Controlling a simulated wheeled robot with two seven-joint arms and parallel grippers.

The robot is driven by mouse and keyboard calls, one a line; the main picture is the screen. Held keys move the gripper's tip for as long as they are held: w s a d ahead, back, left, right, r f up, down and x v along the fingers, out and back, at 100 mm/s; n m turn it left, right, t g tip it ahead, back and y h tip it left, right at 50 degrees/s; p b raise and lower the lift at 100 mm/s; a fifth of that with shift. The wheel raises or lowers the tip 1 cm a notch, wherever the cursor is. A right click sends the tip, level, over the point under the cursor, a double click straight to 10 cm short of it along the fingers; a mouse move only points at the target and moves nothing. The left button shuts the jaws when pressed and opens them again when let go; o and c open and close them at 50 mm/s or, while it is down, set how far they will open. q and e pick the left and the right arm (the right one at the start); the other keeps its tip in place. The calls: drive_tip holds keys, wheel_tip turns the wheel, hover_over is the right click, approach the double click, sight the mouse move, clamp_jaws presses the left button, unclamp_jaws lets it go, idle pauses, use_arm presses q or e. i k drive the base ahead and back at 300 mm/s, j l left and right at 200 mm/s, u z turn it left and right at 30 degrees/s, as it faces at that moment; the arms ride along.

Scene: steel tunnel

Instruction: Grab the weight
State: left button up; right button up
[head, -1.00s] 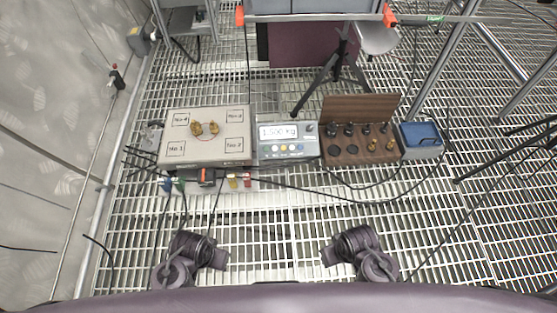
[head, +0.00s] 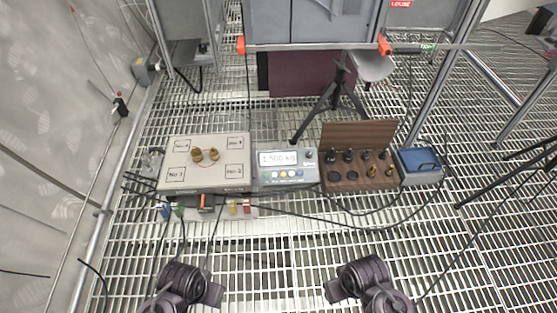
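Two brass weights stand close together on a beige scale platform (head: 208,178) with labelled squares; they are the left weight (head: 197,154) and the right weight (head: 213,154). A display unit (head: 285,167) beside it reads about 1.500 kg. A wooden weight box (head: 358,176) with a raised lid holds several dark weights and a few brass ones. My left gripper (head: 215,293) and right gripper (head: 334,291) are low in the view, well in front of these things and touching none of them. Their fingers are too unclear to tell open from shut.
A blue-lidded box (head: 418,164) stands right of the weight box. Coloured connectors (head: 205,206) and black cables lie in front of the platform. A black tripod (head: 335,100) stands behind. The grating (head: 275,235) between my grippers and the instruments is mostly clear.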

sight(214, 154)
drive_tip(key=i+u, duration=0.2)
drive_tip(key=u, duration=0.15)
drive_tip(key=i+j+u, duration=0.1)
drive_tip(key=u, duration=0.25)
drive_tip(key=i+u, duration=0.35)
drive_tip(key=k+l, duration=0.05)
drive_tip(key=k, duration=0.05)
